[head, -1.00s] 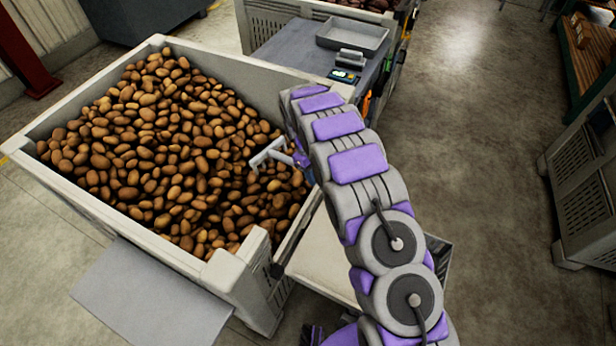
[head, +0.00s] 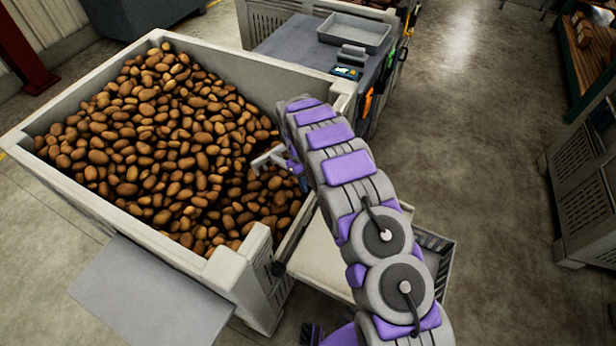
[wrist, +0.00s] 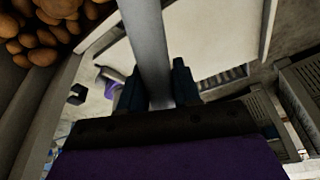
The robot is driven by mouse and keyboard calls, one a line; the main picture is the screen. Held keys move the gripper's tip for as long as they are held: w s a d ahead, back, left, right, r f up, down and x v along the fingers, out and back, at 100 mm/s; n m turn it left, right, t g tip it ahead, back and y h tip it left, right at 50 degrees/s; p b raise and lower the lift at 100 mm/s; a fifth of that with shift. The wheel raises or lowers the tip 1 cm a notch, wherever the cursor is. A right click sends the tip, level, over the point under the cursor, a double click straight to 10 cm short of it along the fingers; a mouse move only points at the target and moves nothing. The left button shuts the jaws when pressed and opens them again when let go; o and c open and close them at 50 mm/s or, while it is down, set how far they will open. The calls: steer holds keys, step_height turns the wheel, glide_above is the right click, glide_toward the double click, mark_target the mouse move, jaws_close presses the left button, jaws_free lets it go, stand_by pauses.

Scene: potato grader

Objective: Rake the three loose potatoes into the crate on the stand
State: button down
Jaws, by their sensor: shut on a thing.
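My gripper (wrist: 160,92) is shut on the grey handle of a rake (wrist: 148,40) in the wrist view. In the head view the rake's pale head (head: 266,159) is over the potatoes (head: 190,150) near the right side of the big bin; whether it touches them I cannot tell. My arm hides most of the gripper there. The three loose potatoes cannot be told apart from the many in the bin. A grey slatted crate (head: 437,247) shows partly behind my arm at lower right, beside a pale flat surface (head: 325,252). Its inside is mostly hidden.
The bin's pale rim (head: 262,245) stands between the rake and the pale surface. A grey table (head: 300,45) with a tray (head: 353,32) and a small scale-like device (head: 346,72) is at the back. A slatted container (head: 585,185) stands far right. The floor between is clear.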

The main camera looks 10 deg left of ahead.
step_height(320, 180, down, 9)
steer(key=b, duration=0.1)
steer(key=s+d+f, duration=0.1)
steer(key=s+d, duration=0.4)
steer(key=d, duration=1.2)
steer(key=s+d+f, duration=0.2)
steer(key=s+d, duration=0.4)
steer(key=d, duration=1.1)
steer(key=s+d+f, duration=0.1)
steer(key=s+d, duration=0.4)
steer(key=d, duration=1.2)
steer(key=shift+s+f, duration=0.2)
steer(key=shift+f, duration=0.05)
stand_by(0.7)
steer(key=shift+r, duration=0.1)
stand_by(0.8)
